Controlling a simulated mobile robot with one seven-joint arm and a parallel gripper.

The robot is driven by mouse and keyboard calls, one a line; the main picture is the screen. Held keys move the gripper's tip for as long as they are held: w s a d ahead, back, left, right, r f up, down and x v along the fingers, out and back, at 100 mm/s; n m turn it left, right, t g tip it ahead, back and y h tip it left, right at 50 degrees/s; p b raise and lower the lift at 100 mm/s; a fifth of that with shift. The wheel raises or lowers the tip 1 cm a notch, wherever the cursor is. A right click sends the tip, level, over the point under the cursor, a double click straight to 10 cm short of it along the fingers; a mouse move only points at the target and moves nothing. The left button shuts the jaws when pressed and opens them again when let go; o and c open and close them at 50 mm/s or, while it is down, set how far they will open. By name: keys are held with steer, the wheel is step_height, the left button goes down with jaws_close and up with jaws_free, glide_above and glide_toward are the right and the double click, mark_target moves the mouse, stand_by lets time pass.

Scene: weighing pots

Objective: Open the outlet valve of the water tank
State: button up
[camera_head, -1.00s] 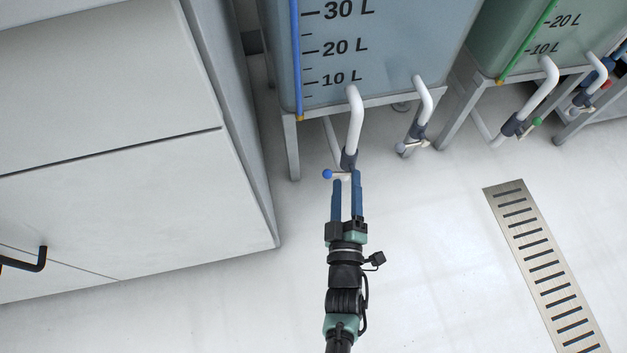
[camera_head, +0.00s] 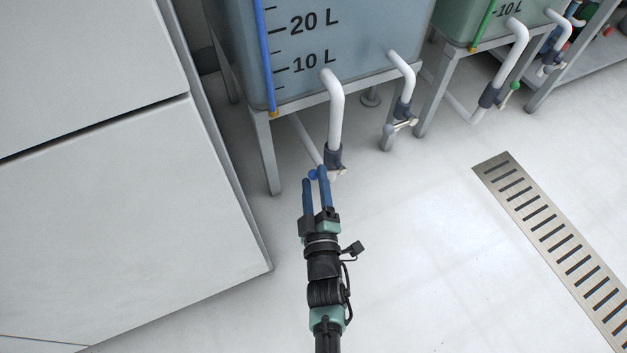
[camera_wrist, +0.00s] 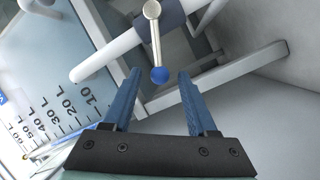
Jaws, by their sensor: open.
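The water tank (camera_head: 345,45) is the pale blue one with a blue level tube, on a grey stand. A white outlet pipe (camera_head: 335,110) bends down from its front to a dark valve body (camera_head: 334,157). The valve's light metal lever ends in a blue ball (camera_head: 312,175); in the wrist view the lever (camera_wrist: 154,42) and blue ball (camera_wrist: 159,75) stand at an angle to the pipe. My gripper (camera_head: 314,174) is open, its blue fingers at the ball. In the wrist view the ball appears between the fingertips (camera_wrist: 159,78); whether they touch it I cannot tell.
A second pipe (camera_head: 403,78) with a pale-handled valve (camera_head: 401,125) is on the tank's right. A green tank (camera_head: 475,18) with a green-knobbed valve stands further right. A large white cabinet (camera_head: 120,210) is at left. A slotted drain (camera_head: 560,245) lies in open floor.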

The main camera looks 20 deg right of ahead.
steer(key=shift+b+x, duration=0.85)
steer(key=shift+x, duration=0.35)
jaws_close()
stand_by(0.6)
